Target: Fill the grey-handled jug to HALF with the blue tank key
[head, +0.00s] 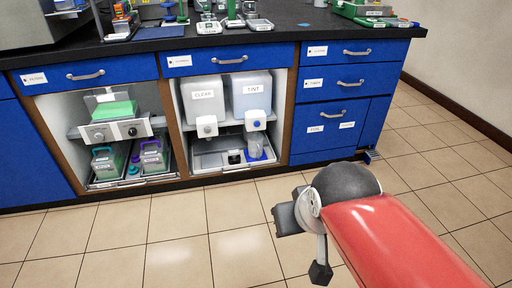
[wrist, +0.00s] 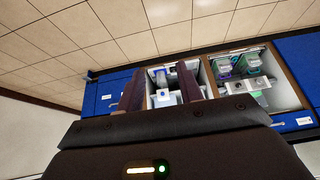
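The TINT tank (head: 251,92) stands in the open middle cabinet, with a blue-centred key (head: 257,125) on its white tap. A greyish jug (head: 254,142) stands below that tap on a blue pad (head: 258,156); its handle colour and any liquid level are too small to tell. The CLEAR tank (head: 203,98) stands to its left with a grey key (head: 208,131). My gripper (wrist: 161,72) is open and empty in the wrist view, fingers apart. It is out in front of the cabinets, well away from jug and key. In the head view my arm hides its fingertips.
The left cabinet holds a unit with knobs (head: 122,130) above teal-handled (head: 105,161) and purple-handled (head: 152,154) containers. Blue drawers (head: 333,84) stand to the right. The worktop (head: 290,22) carries scales and small equipment. The tiled floor (head: 180,225) before the cabinets is clear.

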